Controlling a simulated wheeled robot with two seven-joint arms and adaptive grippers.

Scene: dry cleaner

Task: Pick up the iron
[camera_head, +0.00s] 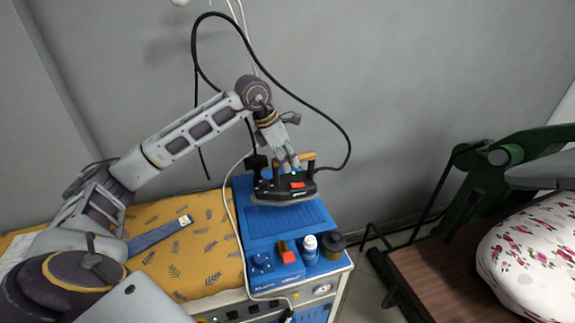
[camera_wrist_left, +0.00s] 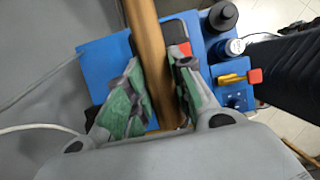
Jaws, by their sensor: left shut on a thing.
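The iron (camera_head: 284,187) is dark with a red button and a wooden handle (camera_head: 306,157). It is over the blue top (camera_head: 290,222) of the steam unit; I cannot tell whether it touches the surface. My left gripper (camera_head: 290,163) reaches down to the handle from above and is shut on it. In the left wrist view the brown handle (camera_wrist_left: 148,50) runs between the green-padded fingers (camera_wrist_left: 158,95), with part of the iron's dark body and red button behind it. My right gripper is in neither view.
A white-capped bottle (camera_head: 310,248), a dark round jar (camera_head: 333,244) and a red-yellow switch (camera_head: 287,254) are on the unit's front. A black cable (camera_head: 335,125) loops behind the iron. A yellow patterned board (camera_head: 195,250) lies left; a green press (camera_head: 480,185) stands right.

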